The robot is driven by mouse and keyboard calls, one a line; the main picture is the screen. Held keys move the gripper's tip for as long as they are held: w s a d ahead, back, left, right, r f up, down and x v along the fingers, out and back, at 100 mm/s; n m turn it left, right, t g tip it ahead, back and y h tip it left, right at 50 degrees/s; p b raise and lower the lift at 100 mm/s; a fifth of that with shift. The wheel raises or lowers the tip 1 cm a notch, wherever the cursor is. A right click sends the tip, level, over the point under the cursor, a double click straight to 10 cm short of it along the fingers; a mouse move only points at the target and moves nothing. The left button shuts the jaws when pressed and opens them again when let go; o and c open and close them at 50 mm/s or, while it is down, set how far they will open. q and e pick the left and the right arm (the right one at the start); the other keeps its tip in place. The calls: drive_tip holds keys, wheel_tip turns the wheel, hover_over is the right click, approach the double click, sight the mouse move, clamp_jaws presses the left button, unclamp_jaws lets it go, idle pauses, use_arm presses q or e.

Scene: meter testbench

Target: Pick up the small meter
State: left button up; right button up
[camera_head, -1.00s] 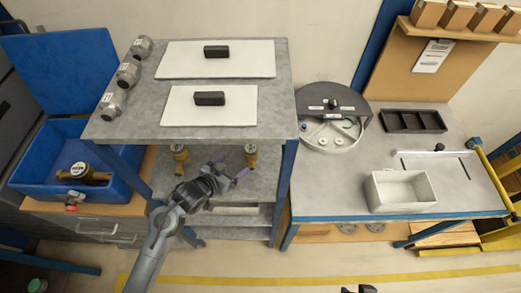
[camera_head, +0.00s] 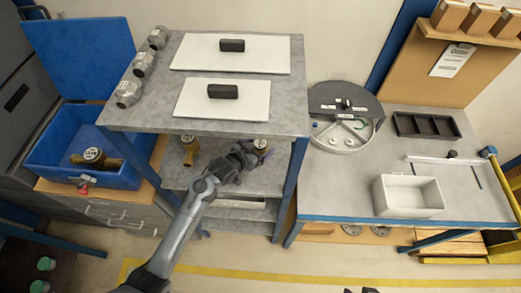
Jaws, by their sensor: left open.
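Two small brass meters stand on the shelf below the bench top, a left one (camera_head: 188,150) and a right one (camera_head: 261,144). A larger brass meter (camera_head: 94,157) lies in the blue bin at the left. My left gripper (camera_head: 256,160) is open at the right shelf meter, its fingers close in front of it and hiding its lower part. I cannot tell whether they touch it. Only a dark bit at the bottom edge, likely my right gripper (camera_head: 362,290), shows.
The grey bench top (camera_head: 150,112) above the shelf limits room over the meters. Blue posts (camera_head: 290,185) flank the shelf. A second table at the right holds a white box (camera_head: 408,196), a black tray (camera_head: 426,126) and a round grey fixture (camera_head: 343,118).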

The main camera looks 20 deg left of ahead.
use_arm(q)
drive_tip(key=shift+w+d+f, duration=0.15)
drive_tip(key=shift+w+f, duration=0.15)
drive_tip(key=shift+w, duration=0.2)
drive_tip(key=c, duration=1.4)
